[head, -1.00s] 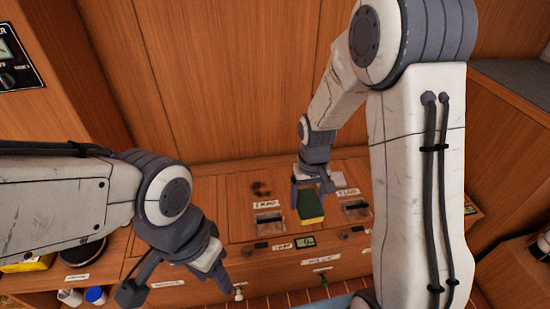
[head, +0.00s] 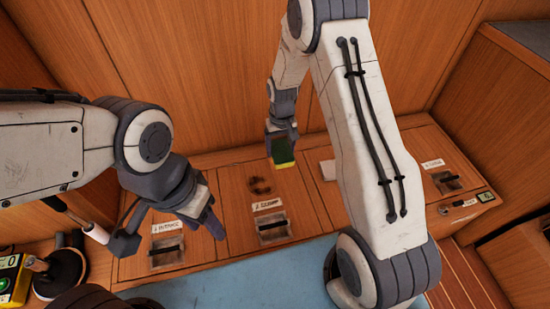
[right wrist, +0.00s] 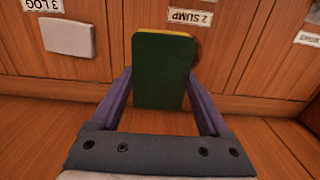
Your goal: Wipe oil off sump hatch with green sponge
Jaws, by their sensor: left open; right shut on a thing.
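The wooden sump hatch (head: 238,200), labelled "2 SUMP" (head: 270,204), is in the middle of the bench in the head view. A dark brown oil smear (head: 260,186) lies on it behind the label. My right gripper (head: 281,138) is shut on the green sponge (head: 282,153), which has a yellow layer, and holds it behind the smear near the back wall. In the right wrist view the sponge (right wrist: 162,72) stands between the fingers and hides most of the smear; I cannot tell whether it touches wood.
Recessed latches, such as the sump latch (head: 272,228), line the bench front. A white block (head: 328,170) lies right of the smear, partly behind my right arm; it also shows in the right wrist view (right wrist: 68,38). A black round-based tool (head: 62,272) and a yellow device (head: 12,278) stand at left.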

